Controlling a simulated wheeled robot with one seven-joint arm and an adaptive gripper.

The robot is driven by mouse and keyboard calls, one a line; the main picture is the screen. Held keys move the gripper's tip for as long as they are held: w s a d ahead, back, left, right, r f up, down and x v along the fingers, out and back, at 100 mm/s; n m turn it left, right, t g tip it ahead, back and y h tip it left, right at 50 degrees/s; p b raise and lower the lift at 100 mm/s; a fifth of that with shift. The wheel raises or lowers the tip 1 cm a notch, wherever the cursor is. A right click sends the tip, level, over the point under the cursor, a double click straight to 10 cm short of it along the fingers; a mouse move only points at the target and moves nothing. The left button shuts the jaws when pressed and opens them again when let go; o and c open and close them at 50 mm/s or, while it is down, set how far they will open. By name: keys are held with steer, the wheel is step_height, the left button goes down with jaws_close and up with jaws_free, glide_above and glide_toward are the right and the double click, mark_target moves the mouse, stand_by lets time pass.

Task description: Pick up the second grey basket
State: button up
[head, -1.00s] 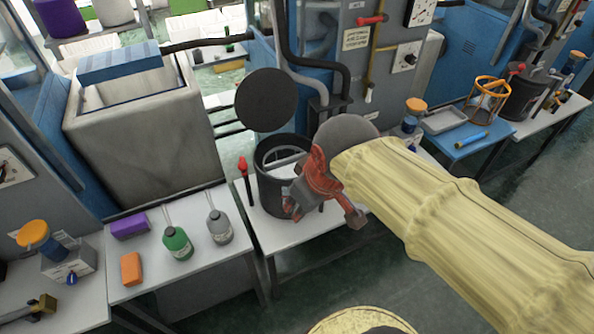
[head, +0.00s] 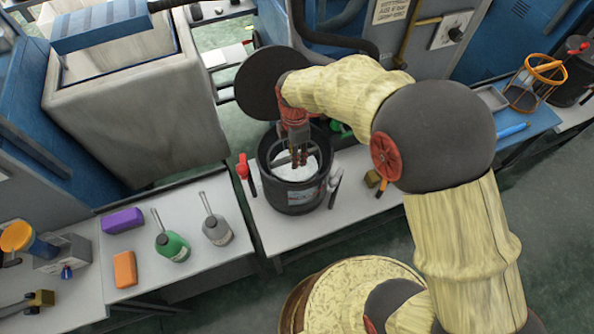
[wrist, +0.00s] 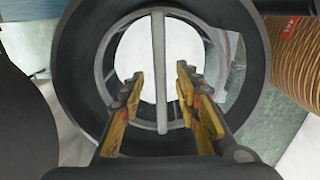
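A round grey basket with a straight bar (wrist: 159,110) across its top sits inside a dark pot (head: 290,197) on the white table. The wrist view looks down into it, with a pale white inside below the bar. My gripper (wrist: 158,78) is open, with one yellow-and-dark finger on each side of the bar. No contact with the bar shows. In the head view my gripper (head: 298,155) points down into the pot's mouth, and the fingertips are partly lost against its inside. Which basket counts as the second cannot be told.
A dark round lid (head: 262,82) stands up behind the pot. A red-handled tool (head: 244,170) is at its left. An orange wire basket (head: 535,85) is at the far right.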

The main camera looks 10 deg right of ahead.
step_height(320, 180, down, 5)
steer(key=shift+a+f+b, duration=0.1)
steer(key=shift+a+b, duration=0.05)
steer(key=shift+b, duration=0.9)
steer(key=c, duration=0.4)
steer(key=c, duration=0.3)
jaws_close()
